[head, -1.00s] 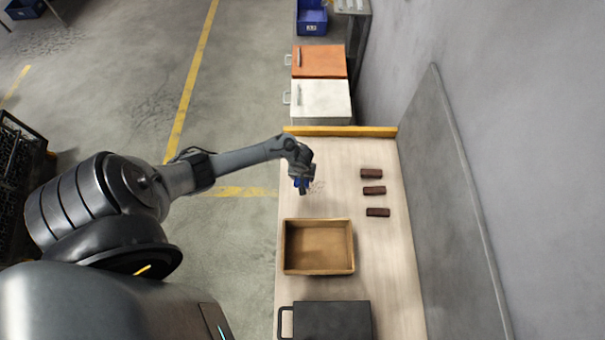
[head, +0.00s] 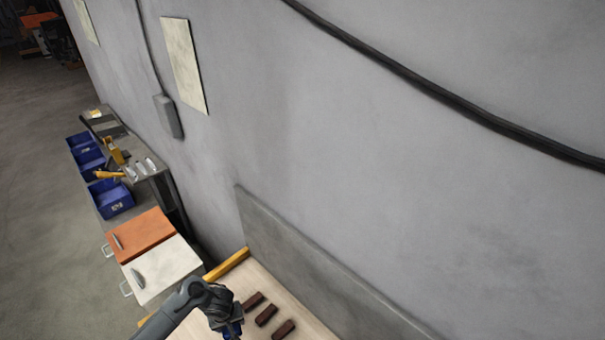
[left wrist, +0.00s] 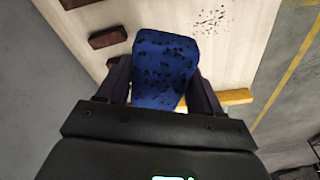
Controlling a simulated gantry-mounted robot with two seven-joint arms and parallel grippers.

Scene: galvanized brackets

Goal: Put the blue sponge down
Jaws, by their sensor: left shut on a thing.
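The blue sponge (left wrist: 165,62), with dark specks over its face, is between the two fingers of my left gripper (left wrist: 160,88) in the left wrist view. The gripper is shut on it, and the sponge sticks out past the fingertips over the pale wooden bench top (left wrist: 225,55). In the head view my left gripper (head: 231,328) is at the bottom edge, with only a bit of blue showing. I cannot tell whether the sponge touches the bench. My right gripper is not in view.
Several dark brown blocks (head: 267,315) lie on the bench, right of the gripper. Dark crumbs (left wrist: 210,20) are scattered on the bench. A yellow strip (head: 227,264) edges its far end. A grey panel (head: 310,265) stands along the wall side. White (head: 160,268) and orange (head: 140,232) boxes stand beyond.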

